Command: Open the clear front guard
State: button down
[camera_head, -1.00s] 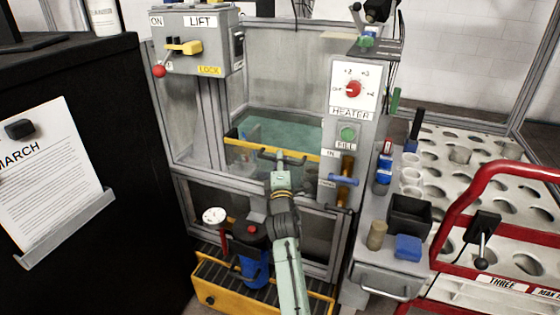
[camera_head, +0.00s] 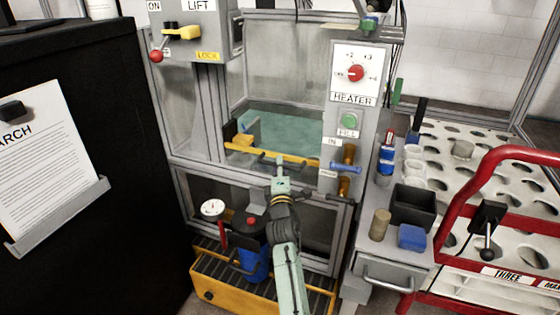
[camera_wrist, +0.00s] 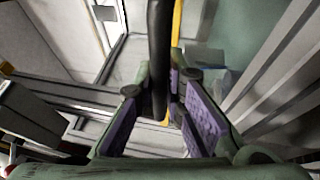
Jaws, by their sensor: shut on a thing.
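The clear front guard (camera_head: 255,151) stands at the front of the tank in the head view, with a yellow strip along its top edge. My gripper (camera_head: 280,168) is at the middle of that strip. In the wrist view, a black handle bar (camera_wrist: 160,40) runs between the purple-padded fingers of my gripper (camera_wrist: 160,88), which is shut on it. The gripper and wrist hide part of the guard below the strip in the head view.
The heater panel (camera_head: 354,75) stands right of the opening, with a blue-handled valve (camera_head: 345,169) below. The lift box (camera_head: 190,35) is at upper left. A blue-and-black canister (camera_head: 254,262) and yellow-edged step (camera_head: 205,285) are low in front. A red-railed rack is at right.

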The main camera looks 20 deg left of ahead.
notch_tip(320, 180, down, 4)
jog(key=shift+r+b, duration=0.2)
jog(key=shift+b, duration=0.3)
jog(key=shift+r, duration=0.15)
jog(key=c, duration=1.7)
grip_release()
jog(key=shift+o, duration=0.2)
jog(key=shift+r, duration=0.15)
notch_tip(320, 180, up, 10)
